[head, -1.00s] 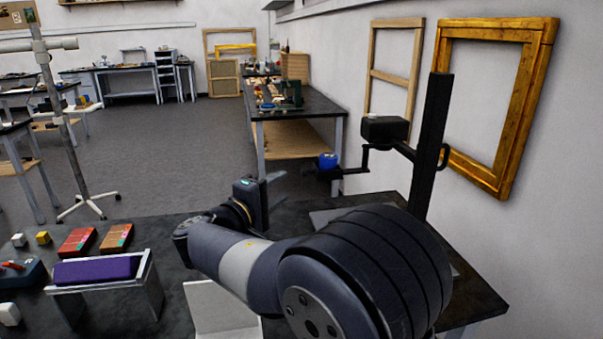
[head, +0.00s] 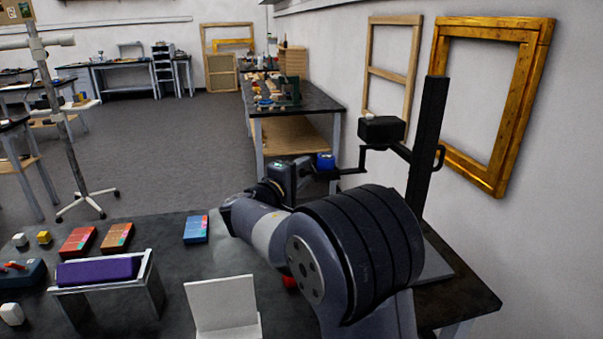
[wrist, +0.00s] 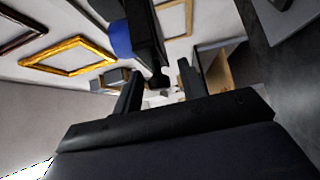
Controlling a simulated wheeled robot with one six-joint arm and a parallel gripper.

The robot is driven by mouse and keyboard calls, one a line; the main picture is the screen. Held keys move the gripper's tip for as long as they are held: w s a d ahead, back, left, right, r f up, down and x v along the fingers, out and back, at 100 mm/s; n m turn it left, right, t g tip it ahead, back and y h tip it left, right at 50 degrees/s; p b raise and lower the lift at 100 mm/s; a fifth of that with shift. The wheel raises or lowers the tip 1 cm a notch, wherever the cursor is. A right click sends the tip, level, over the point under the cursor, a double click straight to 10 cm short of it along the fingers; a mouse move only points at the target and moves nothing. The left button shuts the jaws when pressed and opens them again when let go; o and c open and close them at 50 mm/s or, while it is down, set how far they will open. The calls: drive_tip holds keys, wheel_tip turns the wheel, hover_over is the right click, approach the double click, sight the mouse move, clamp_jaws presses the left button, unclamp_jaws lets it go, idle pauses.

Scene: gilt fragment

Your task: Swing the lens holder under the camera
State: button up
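The lens holder, a dark swing arm with a blue round part (head: 325,161), sticks out left from a black upright post (head: 428,150). The camera, a black box (head: 381,129), sits above and to the right of the blue part. In the wrist view the dark holder (wrist: 143,35) with its blue part (wrist: 121,40) comes down from the top. A small dark knob (wrist: 158,80) on its end shows between my two fingers. My gripper (wrist: 159,68) is open, with gaps on both sides of the knob. In the head view my gripper (head: 303,168) is just left of the blue part, partly hidden.
A purple block on a metal stand (head: 97,270), red and orange boxes (head: 117,237), a blue box (head: 196,229) and a white angled panel (head: 222,302) are on the dark bench. A gilt frame (head: 447,95) hangs on the wall behind the post.

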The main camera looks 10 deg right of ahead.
clamp_jaws()
drive_tip(key=shift+w, duration=0.1)
idle(0.5)
